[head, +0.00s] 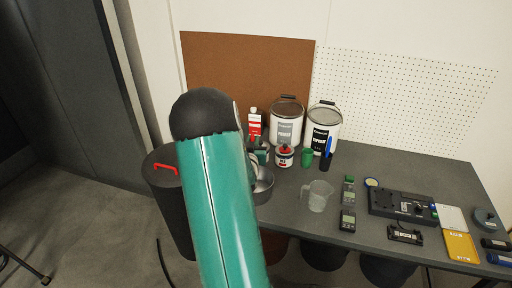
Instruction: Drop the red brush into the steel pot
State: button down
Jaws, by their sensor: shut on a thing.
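The steel pot (265,187) is an open metal vessel at the left end of the workbench, partly hidden behind my teal arm. Part of my wrist and gripper (259,152) shows just right of the arm, above the pot's back rim in the picture. The fingertips are too small and covered to make out. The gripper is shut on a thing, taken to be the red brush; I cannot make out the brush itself. I cannot tell the height of the gripper over the pot.
Behind the pot stand a red-and-white bottle (255,122), two paint buckets (286,125) and a small tin (284,157). A clear measuring jug (317,196) stands to the right. A dark bin with a red handle (164,168) is left of the bench (375,160).

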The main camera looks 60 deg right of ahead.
jog(key=f, duration=0.1)
jog(key=s+f, duration=0.1)
jog(key=shift+s+d+f, duration=0.15)
jog(key=shift+d+f, duration=0.1)
jog(key=shift+f, duration=2.95)
jog(key=c, duration=1.3)
grip_release()
jog(key=shift+a, duration=0.1)
jog(key=v, duration=1.3)
jog(key=shift+a, duration=0.35)
